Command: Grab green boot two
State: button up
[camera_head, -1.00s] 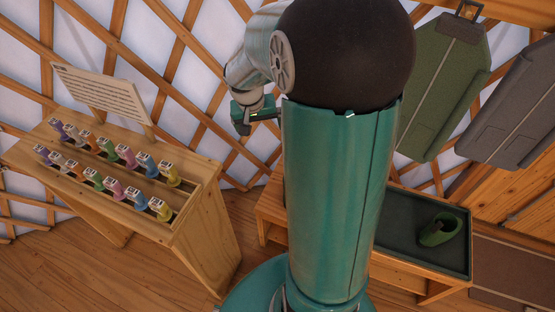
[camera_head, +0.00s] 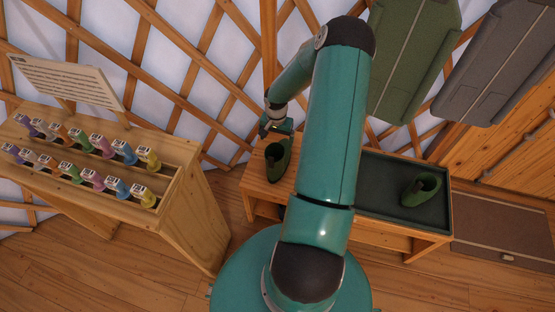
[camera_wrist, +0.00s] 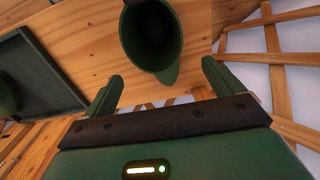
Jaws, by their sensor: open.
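A green boot (camera_head: 278,160) stands on the left part of the wooden bench (camera_head: 258,186). A second green boot (camera_head: 420,190) is in the dark tray on the bench's right part. Neither boot shows a readable number. My gripper (camera_head: 276,124) is just behind and above the left boot. In the wrist view, my gripper (camera_wrist: 160,85) is open, with its two green fingers apart. The boot's dark opening (camera_wrist: 152,35) lies ahead between the fingertips, and no contact is visible. Part of the boot is cut off by the top edge of that view.
The dark tray (camera_head: 378,208) also shows in the wrist view (camera_wrist: 40,75). A wooden rack (camera_head: 185,215) of coloured bottles and a sign (camera_head: 68,82) stand left. Green (camera_head: 412,60) and grey (camera_head: 497,65) garments hang above the bench, before the lattice wall.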

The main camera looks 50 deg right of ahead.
jog(key=f, duration=0.9)
jog(key=shift+d+f, duration=0.2)
jog(key=shift+f, duration=0.15)
jog(key=shift+s, duration=0.1)
jog(key=c, duration=1.7)
jog(key=shift+c, duration=0.2)
jog(key=shift+r, duration=0.15)
